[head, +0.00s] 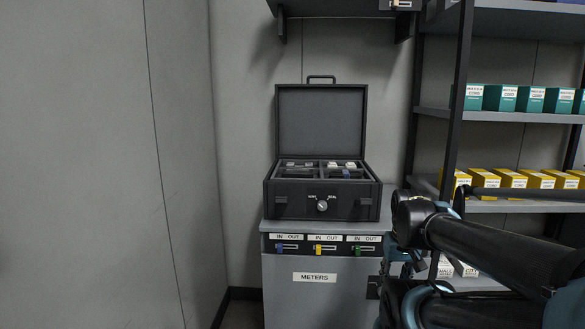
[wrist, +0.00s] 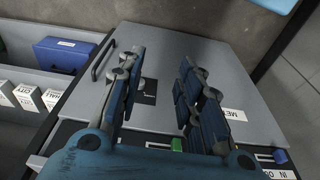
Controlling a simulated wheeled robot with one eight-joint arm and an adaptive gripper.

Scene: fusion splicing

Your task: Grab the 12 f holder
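No holder marked "12 f" can be read in either view. An open black case (head: 293,207) stands on the grey cabinet, its lid (head: 322,122) upright. Its divided inside holds several small pieces, dark, grey and pale ones (head: 333,164); they are too small to tell apart. My gripper (wrist: 162,62) is open and empty in the wrist view, its two blue fingers apart in front of the cabinet's face. In the head view my arm is at the lower right, below and right of the case, and the fingers are not clear there.
The grey cabinet (head: 315,302) has a METERS label and a row of blue, yellow and green IN/OUT sliders. Shelves (head: 495,116) with teal and yellow boxes stand at the right. A blue box (wrist: 65,54) and white boxes show in the wrist view. A wall shelf (head: 335,8) hangs above the case.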

